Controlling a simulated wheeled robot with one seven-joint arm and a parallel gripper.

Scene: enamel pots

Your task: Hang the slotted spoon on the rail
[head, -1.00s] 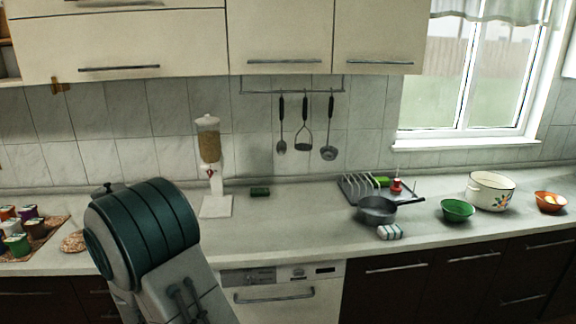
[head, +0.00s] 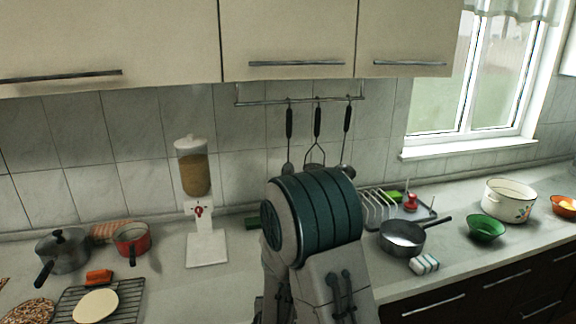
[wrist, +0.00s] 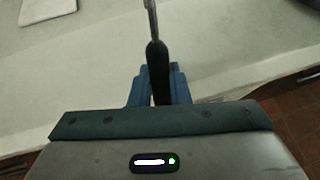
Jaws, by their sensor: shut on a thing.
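My gripper (wrist: 158,74) is shut on the black handle of a utensil, taken to be the slotted spoon (wrist: 157,60), in the wrist view. Its thin metal shaft runs up out of the frame, so its head is hidden. The handle sits between the two blue fingers, over the pale counter. In the head view my arm hides my gripper and the spoon. The metal rail (head: 299,101) runs along the tiled wall under the upper cabinets. Three black-handled utensils hang from it, a masher (head: 317,128) in the middle; my arm partly covers their lower ends.
A cereal dispenser (head: 194,172) stands left of my arm. A red pot (head: 131,240) and a dark pot (head: 62,252) are farther left.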

